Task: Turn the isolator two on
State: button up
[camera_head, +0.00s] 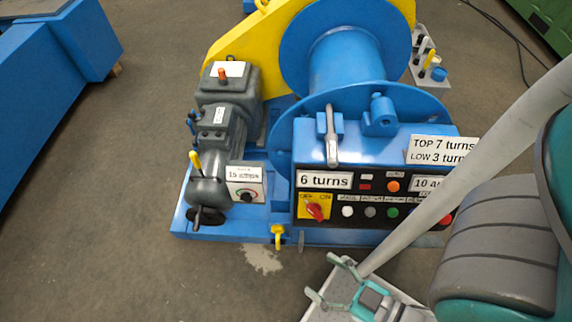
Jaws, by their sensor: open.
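A red rotary switch (316,211) sits on a yellow plate (304,204) marked OFF and ON, at the left end of the black control panel. Its exact pointing is too small to tell. No label reading "isolator two" is legible; I take this switch as the likely isolator. A second, dark knob (246,196) is on a small grey box to its left, under a partly blurred label. My gripper (330,281) is open and empty, below the panel and apart from the switch.
The panel also has push buttons, including a green one (392,211) and an orange one (393,186). A blue winch drum (347,62) stands behind. A yellow hook (278,235) juts out at the base.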

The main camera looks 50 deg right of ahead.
aim_at(313, 209)
jog(key=k+l, duration=0.35)
jog(key=k, duration=0.15)
jog(key=k+l, duration=0.35)
jog(key=k, duration=0.2)
jog(key=k+l+u, duration=0.1)
jog(key=k+l, duration=0.3)
jog(key=i+j+u, duration=0.35)
jog(key=i, duration=0.05)
